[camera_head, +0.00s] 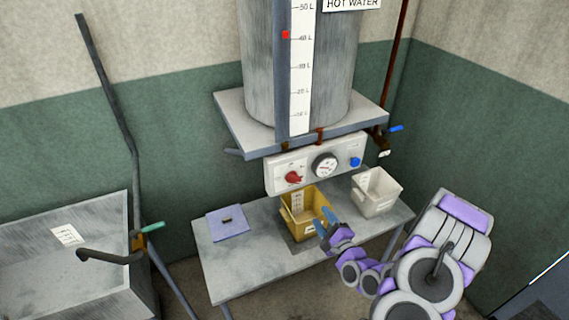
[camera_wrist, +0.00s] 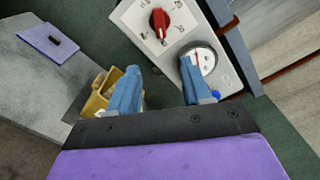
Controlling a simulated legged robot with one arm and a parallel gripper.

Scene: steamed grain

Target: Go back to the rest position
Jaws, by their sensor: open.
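My gripper (camera_head: 326,221) is at the end of my purple and grey arm, in front of the yellow bin in the head view. In the wrist view its two blue fingers (camera_wrist: 163,92) stand wide apart with nothing between them. The yellow bin (camera_head: 294,228) stands on the grey bench, and part of it shows behind the left finger in the wrist view (camera_wrist: 97,100). The control panel (camera_head: 310,164) with a red knob (camera_head: 293,178), a gauge (camera_head: 325,165) and a blue button is beyond the fingers in the wrist view.
A white bin (camera_head: 374,194) stands right of the yellow bin on the bench (camera_head: 225,262). A purple lid (camera_head: 227,222) lies at the bench's left. The large tank (camera_head: 345,70) is above. A metal trough (camera_head: 60,265) with a lever and pole stands at the left.

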